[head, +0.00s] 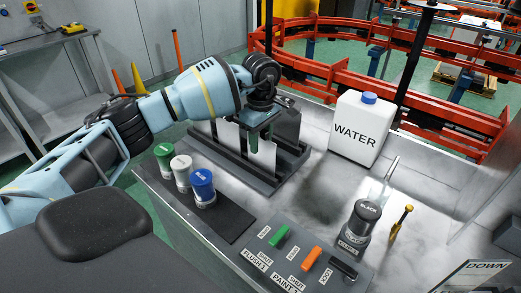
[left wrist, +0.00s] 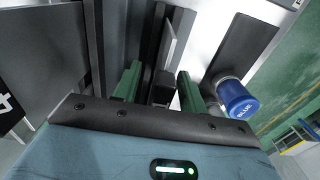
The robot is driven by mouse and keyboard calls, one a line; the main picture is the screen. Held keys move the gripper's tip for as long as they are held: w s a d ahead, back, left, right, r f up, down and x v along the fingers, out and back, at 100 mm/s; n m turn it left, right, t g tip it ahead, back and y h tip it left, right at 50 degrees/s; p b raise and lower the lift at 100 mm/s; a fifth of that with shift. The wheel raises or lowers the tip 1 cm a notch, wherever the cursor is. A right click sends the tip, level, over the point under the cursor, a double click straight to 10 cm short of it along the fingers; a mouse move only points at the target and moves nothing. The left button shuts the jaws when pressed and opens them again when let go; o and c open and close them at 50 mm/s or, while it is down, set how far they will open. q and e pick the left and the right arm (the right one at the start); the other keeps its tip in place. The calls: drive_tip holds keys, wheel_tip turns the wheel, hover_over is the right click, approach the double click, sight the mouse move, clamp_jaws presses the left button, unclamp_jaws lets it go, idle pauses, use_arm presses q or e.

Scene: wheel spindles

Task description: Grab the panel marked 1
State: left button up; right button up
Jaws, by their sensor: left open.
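Several upright panels stand in a dark slotted rack (head: 281,172) on the metal table. A pale panel (head: 229,136) is at the left and another pale panel (head: 262,160) is below my gripper; no number is readable on either. My left gripper (head: 262,130) is open, with its green fingers pointing down over the rack. In the left wrist view, the left gripper (left wrist: 160,72) has a thin panel seen edge-on (left wrist: 173,42) near the gap between its fingers. I cannot tell whether they touch. A dark panel (left wrist: 35,65) at the left carries a partly cut-off white mark, perhaps a 4.
Green (head: 163,155), white (head: 181,171) and blue (head: 203,187) capped jars stand left of the rack. A white WATER jug (head: 360,128) is behind right. A BLACK jar (head: 361,226) and a switch panel (head: 300,262) are in front. Table space right of the rack is clear.

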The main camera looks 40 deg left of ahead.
use_arm(q)
drive_tip(key=shift+f, duration=0.3)
drive_tip(key=shift+c, duration=0.4)
clamp_jaws()
drive_tip(key=shift+r, duration=0.1)
